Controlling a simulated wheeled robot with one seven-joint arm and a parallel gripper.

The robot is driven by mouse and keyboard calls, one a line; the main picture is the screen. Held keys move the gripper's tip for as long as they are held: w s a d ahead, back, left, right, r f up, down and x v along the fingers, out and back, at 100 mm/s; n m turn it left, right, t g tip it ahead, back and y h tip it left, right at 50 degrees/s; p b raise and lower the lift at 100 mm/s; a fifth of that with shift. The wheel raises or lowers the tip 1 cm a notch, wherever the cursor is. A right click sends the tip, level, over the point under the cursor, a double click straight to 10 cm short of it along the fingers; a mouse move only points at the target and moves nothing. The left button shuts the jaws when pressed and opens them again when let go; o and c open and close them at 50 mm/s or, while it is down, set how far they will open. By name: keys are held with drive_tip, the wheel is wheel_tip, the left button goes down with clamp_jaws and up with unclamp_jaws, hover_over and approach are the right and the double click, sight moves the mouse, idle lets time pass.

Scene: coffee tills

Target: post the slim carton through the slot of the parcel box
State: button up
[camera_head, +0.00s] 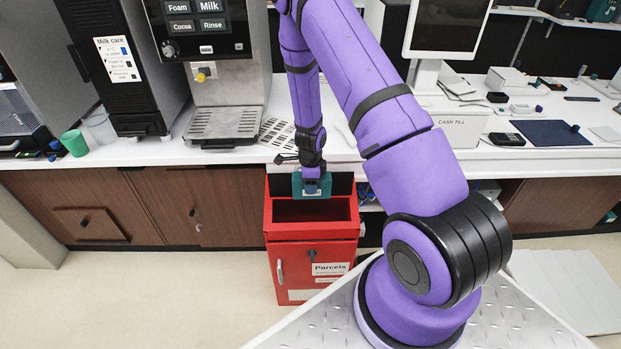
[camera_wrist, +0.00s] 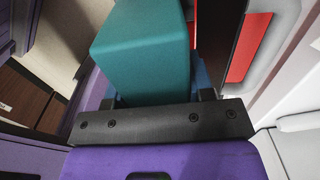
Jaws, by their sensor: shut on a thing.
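The slim carton is teal; in the head view the carton (camera_head: 301,186) hangs below my gripper (camera_head: 312,178), just above the open top of the red parcel box (camera_head: 312,249). In the wrist view the carton (camera_wrist: 143,52) fills the upper middle, held between the fingers of my gripper (camera_wrist: 158,92), which is shut on it. Red parts of the parcel box (camera_wrist: 249,47) show at the right there. The box's dark rectangular slot (camera_head: 310,210) faces up, and a "Parcels" label is on its front. The carton appears apart from the slot; its exact height above it is unclear.
The white counter (camera_head: 240,151) runs behind the box, with a coffee machine (camera_head: 222,75) at left and a cash till (camera_head: 458,129) at right. Brown cabinets (camera_head: 190,205) stand left of the box. The floor in front of them is clear.

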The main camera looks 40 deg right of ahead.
wheel_tip(320, 180, down, 11)
idle(1.0)
drive_tip(key=o, duration=1)
drive_tip(key=shift+r, duration=0.1)
wheel_tip(320, 180, up, 11)
drive_tip(key=shift+f, duration=0.15)
idle(0.9)
